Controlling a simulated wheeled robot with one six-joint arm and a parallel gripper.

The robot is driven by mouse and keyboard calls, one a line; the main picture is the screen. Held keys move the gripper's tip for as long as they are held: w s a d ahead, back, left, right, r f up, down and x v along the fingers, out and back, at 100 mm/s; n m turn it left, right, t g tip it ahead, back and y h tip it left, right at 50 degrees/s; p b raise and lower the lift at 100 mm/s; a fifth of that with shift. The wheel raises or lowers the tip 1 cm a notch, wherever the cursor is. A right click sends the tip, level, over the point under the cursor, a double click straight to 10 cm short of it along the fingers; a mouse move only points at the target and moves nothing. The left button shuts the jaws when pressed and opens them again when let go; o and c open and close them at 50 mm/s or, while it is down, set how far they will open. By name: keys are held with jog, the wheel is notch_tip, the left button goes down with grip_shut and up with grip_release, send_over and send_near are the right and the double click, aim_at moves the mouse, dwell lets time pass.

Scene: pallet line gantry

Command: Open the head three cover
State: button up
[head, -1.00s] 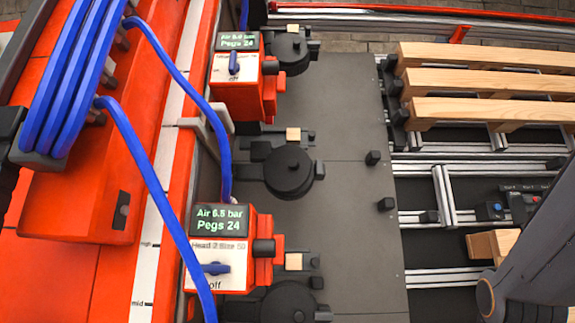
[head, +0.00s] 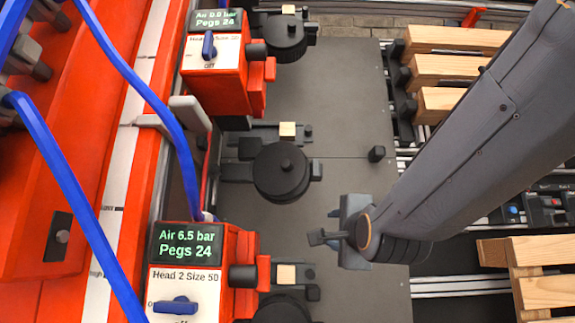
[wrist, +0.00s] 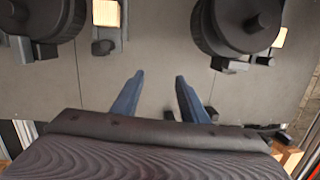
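Round black covers with a central knob lie in a column on the grey plate in the head view: a far one (head: 283,38), a middle one (head: 281,172) and a near one (head: 283,308) cut by the lower edge. The near control box (head: 187,270) reads "Head 2 Size 50". The far box (head: 214,75) has a label whose number I cannot read surely. No cover is marked three. My gripper (head: 350,228) is above the plate, right of and nearer than the middle cover. In the wrist view, its blue fingers (wrist: 159,76) are apart and empty, with two round covers ahead.
Small wooden blocks sit beside the covers, such as one (head: 287,130) above the middle cover. Blue hoses (head: 140,80) cross the left side. Wooden pallet slats (head: 460,38) lie at the upper right. Bare plate (head: 345,110) is clear right of the covers.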

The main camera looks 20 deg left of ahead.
aim_at(287, 166)
jog(key=s+a+r+m+t+y, duration=0.1)
jog(key=a+r+m+t+y, duration=0.25)
jog(key=a+r+m, duration=0.7)
jog(key=shift+w+a+r+n+h+p, duration=0.1)
jog(key=shift+w+a+r+n+p, duration=0.25)
jog(key=shift+w+n+p, duration=0.55)
jog(key=shift+w+a+r+n+h+p, duration=0.15)
jog(key=shift+w+a+r+n+p, duration=0.2)
jog(key=shift+w, duration=0.9)
jog(key=shift+w+a+r+n+h+p, duration=0.15)
jog(key=shift+w+r+n+p, duration=0.4)
jog(key=shift+w, duration=0.55)
jog(key=shift+f, duration=0.15)
grip_shut()
